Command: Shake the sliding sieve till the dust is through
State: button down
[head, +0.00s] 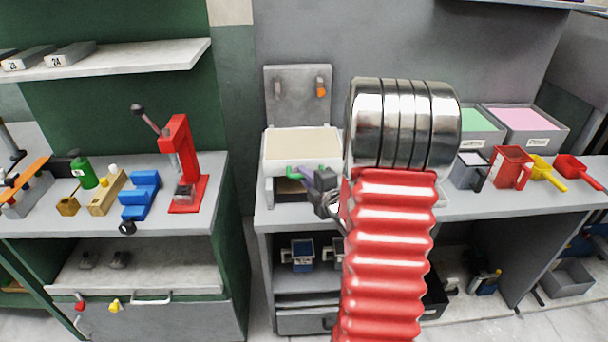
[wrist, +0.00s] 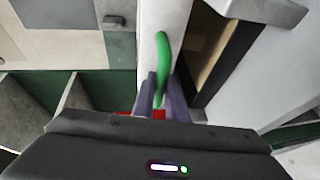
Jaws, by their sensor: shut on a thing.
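The sieve unit (head: 272,152) is a white box with a beige top, standing on the grey bench left of my arm. A green handle (head: 293,171) sticks out at its front; it also shows in the wrist view (wrist: 162,50), curving up beyond my fingers. My gripper (head: 304,176), with purple fingers, is shut on the green handle at the front of the box. It shows in the wrist view (wrist: 162,92) too. My arm hides the right part of the unit. Whether dust lies in the sieve cannot be told.
A grey upright panel (head: 298,92) stands behind the unit. To the right are bins of green (head: 478,118) and pink (head: 522,116) material, a red jug (head: 511,167) and scoops. A red press (head: 178,160) stands on the separate left bench, across a gap.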

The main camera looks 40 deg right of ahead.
jog(key=shift+s+d+f, duration=0.1)
jog(key=shift+d+f, duration=0.1)
jog(key=c, duration=2.1)
grip_release()
jog(key=o, duration=0.3)
jog(key=shift+a+r, duration=0.1)
jog(key=shift+r, duration=0.05)
jog(key=shift+o, duration=0.2)
